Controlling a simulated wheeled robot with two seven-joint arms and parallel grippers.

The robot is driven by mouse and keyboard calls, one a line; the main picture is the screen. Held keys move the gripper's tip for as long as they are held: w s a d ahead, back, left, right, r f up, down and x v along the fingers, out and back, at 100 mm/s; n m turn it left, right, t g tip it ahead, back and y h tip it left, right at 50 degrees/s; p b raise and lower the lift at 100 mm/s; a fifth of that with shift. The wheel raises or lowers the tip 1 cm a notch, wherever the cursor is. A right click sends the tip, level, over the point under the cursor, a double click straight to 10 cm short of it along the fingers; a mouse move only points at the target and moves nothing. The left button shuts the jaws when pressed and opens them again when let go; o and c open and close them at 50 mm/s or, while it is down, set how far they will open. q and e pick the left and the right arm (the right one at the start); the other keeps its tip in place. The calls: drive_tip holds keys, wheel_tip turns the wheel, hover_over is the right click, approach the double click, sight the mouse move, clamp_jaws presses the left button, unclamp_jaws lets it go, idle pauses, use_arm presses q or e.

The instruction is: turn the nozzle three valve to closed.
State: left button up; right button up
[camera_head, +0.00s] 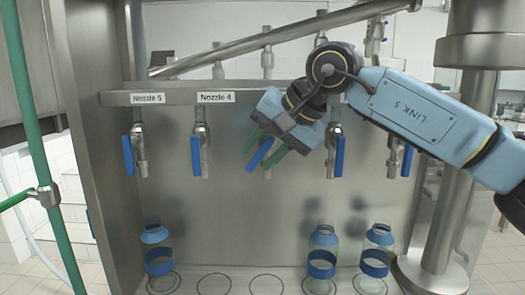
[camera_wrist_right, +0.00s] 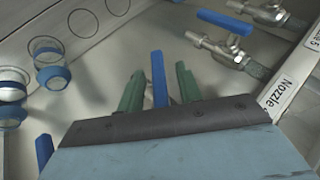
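The nozzle three valve is the third from the left, between the valve under the "Nozzle 4" label (camera_head: 216,97) and the one to its right. Its blue handle (camera_head: 260,154) hangs tilted, its lower end to the left; it also shows in the right wrist view (camera_wrist_right: 158,80). My right gripper (camera_head: 259,158) has its two green fingers on either side of this handle. In the right wrist view the fingers (camera_wrist_right: 158,68) stand open, with a narrow gap on each side of the handle. The gripper body hides the valve's upper part and label. My left gripper is out of view.
Neighbouring blue handles (camera_head: 196,155) and (camera_head: 339,156) hang straight down close on both sides. Blue-banded bottles (camera_head: 157,255), (camera_head: 322,255) and (camera_head: 377,252) stand on the shelf below. The ring (camera_head: 266,284) under nozzle three is empty. A sloping pipe (camera_head: 250,42) crosses above.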

drive_tip(key=v, duration=1.3)
drive_tip(key=shift+s+r, duration=0.1)
drive_tip(key=shift+r, duration=0.05)
